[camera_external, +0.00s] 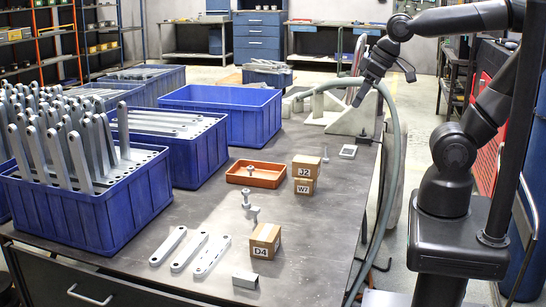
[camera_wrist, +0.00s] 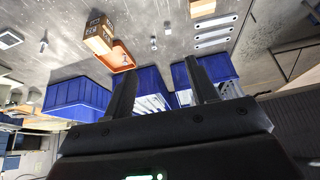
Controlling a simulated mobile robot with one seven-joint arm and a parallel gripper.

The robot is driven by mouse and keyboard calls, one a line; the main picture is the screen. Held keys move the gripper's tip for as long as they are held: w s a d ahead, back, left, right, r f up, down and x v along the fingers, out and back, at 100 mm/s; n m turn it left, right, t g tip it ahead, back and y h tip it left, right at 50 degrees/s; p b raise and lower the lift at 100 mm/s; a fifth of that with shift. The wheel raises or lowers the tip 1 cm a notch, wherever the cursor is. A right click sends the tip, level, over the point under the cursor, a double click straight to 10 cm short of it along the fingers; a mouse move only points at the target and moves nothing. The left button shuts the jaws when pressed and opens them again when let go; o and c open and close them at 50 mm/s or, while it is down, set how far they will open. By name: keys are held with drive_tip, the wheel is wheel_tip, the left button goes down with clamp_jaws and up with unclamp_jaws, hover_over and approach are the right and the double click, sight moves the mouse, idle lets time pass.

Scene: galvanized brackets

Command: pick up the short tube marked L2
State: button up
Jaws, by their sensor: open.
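No mark L2 is readable in either view. A short grey square tube (camera_external: 245,279) lies on the table near its front edge, left of the box marked D4 (camera_external: 264,241); no mark on it can be read. I cannot clearly make the tube out in the wrist view. My gripper (camera_external: 384,86) is raised above the table's far right part, well away from the tube. In the wrist view its two fingers (camera_wrist: 162,65) are spread apart with nothing held between them.
Stacked boxes marked J2 (camera_external: 307,166) and W7 (camera_external: 304,186) stand beside an orange tray (camera_external: 256,181). Flat bars (camera_external: 189,249) and loose bolts lie on the table. Blue bins (camera_external: 101,209) of brackets fill the left side. A grey hose arches at right.

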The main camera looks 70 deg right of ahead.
drive_tip(key=w+a+f+g, duration=0.2)
drive_tip(key=w+a, duration=0.5)
drive_tip(key=w, duration=0.3)
drive_tip(key=g, duration=0.3)
hover_over(245, 275)
drive_tip(key=shift+m, duration=0.3)
drive_tip(key=f, duration=3.1)
drive_tip(key=shift+s+a+f, duration=0.15)
drive_tip(key=shift+a+f, duration=0.05)
drive_tip(key=shift+a, duration=0.15)
drive_tip(key=f, duration=0.5)
drive_tip(key=shift+d+f, duration=0.3)
drive_tip(key=shift+d, duration=0.1)
drive_tip(key=shift+c, duration=0.3)
